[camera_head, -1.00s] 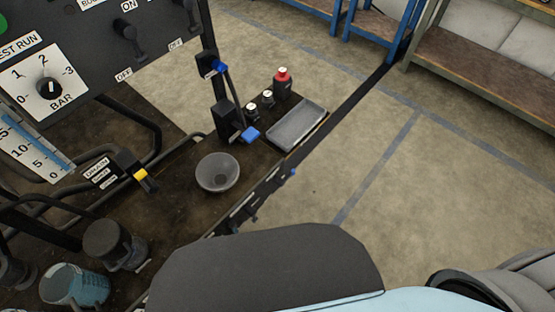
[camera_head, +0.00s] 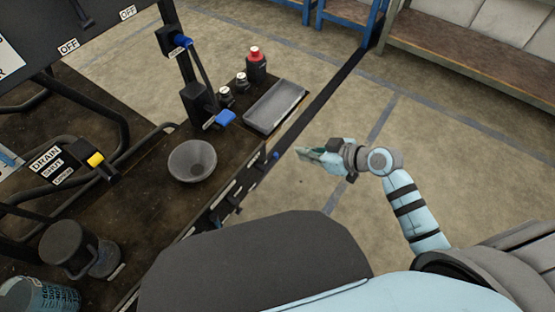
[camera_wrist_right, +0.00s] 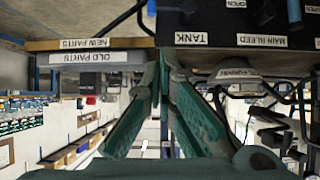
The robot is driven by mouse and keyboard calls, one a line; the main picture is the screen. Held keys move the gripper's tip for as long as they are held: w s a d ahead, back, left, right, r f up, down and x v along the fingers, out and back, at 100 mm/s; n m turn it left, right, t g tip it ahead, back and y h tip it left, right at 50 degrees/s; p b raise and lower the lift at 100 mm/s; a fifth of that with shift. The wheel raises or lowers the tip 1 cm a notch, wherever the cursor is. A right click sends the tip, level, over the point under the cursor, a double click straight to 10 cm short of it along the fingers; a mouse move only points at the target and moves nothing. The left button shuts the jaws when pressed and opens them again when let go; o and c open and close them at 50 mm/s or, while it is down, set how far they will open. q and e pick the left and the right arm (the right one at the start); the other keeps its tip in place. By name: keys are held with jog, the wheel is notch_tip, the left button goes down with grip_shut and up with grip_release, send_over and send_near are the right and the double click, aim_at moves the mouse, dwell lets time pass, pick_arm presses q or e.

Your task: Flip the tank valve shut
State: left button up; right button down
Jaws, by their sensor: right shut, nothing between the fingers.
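The TANK label (camera_wrist_right: 192,38) is on a dark panel in the right wrist view, just beyond and right of my fingertips. I cannot make out the tank valve's lever or its position clearly. In the head view, the bench's front edge carries labels and a small blue-tipped lever (camera_head: 276,156). My right gripper (camera_head: 303,153) is in front of that edge, a little right of the blue tip and apart from it. Its green fingers also show in the right wrist view (camera_wrist_right: 162,62), with the tips together and nothing between them. My left gripper is not in view.
A MAIN BLEED label (camera_wrist_right: 264,41) and a blue handle (camera_wrist_right: 293,12) are farther right on the panel. Open floor lies right of the bench.

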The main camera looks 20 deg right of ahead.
jog(key=shift+a+r, duration=0.15)
jog(key=shift+r, duration=0.2)
jog(key=b, duration=0.3)
send_over(277, 155)
jog(key=s, duration=0.2)
notch_tip(277, 155, down, 6)
notch_tip(277, 155, down, 3)
jog(key=shift+w+a+r+b, duration=0.1)
jog(key=shift+a+r+b, duration=0.05)
jog(key=shift+b, duration=0.7)
jog(key=shift+f, duration=0.3)
jog(key=shift+w+f, duration=0.1)
jog(key=shift+f, duration=0.05)
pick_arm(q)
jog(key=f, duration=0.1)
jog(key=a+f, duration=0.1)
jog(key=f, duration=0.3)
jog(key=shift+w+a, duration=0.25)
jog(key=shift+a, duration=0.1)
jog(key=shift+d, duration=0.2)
